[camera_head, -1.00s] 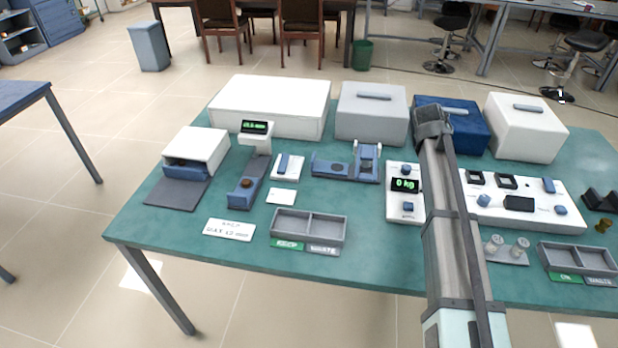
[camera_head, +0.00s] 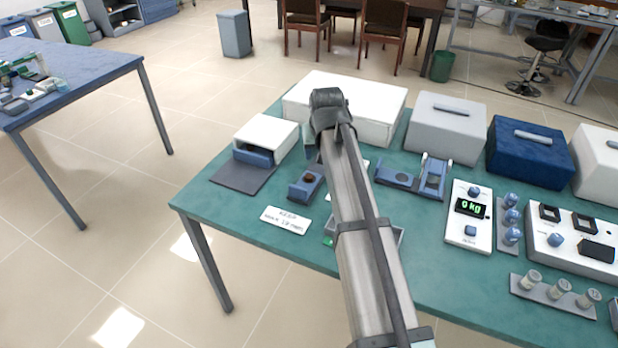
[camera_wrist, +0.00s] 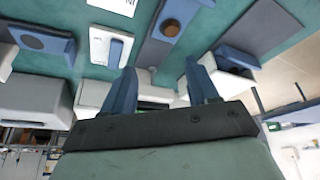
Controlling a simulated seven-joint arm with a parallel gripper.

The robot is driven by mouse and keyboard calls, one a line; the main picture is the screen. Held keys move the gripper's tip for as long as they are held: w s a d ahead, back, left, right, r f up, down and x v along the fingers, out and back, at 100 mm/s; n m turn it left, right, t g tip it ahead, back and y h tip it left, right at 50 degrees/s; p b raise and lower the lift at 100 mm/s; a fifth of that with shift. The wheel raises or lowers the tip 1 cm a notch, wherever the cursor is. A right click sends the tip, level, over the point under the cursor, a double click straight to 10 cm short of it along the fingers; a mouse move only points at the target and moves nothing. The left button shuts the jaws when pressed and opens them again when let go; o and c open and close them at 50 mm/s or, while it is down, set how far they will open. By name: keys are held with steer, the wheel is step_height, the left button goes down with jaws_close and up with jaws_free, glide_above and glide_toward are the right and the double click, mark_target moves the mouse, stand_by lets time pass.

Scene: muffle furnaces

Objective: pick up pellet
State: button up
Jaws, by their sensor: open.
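The pellet is a small brown disc (camera_head: 309,179) on the blue-grey gauge stand (camera_head: 299,194), left of my arm in the head view. In the head view my arm hides the gripper's fingers and the stand's display.
A white furnace (camera_head: 268,133) with a blue tray front stands left, and a larger white box (camera_head: 365,100) behind. A blue two-part fixture (camera_head: 398,176) and a white scale (camera_head: 467,222) stand right of my arm. A divided tray (camera_head: 398,236) is mostly hidden. A sign (camera_head: 286,220) lies in front.

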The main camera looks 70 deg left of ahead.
steer(key=s, duration=0.1)
glide_toward(309, 175)
steer(key=x, duration=0.8)
steer(key=shift+s+d, duration=0.1)
steer(key=shift+d, duration=0.05)
steer(key=shift+c, duration=0.4)
jaws_close()
steer(key=shift+r, duration=0.15)
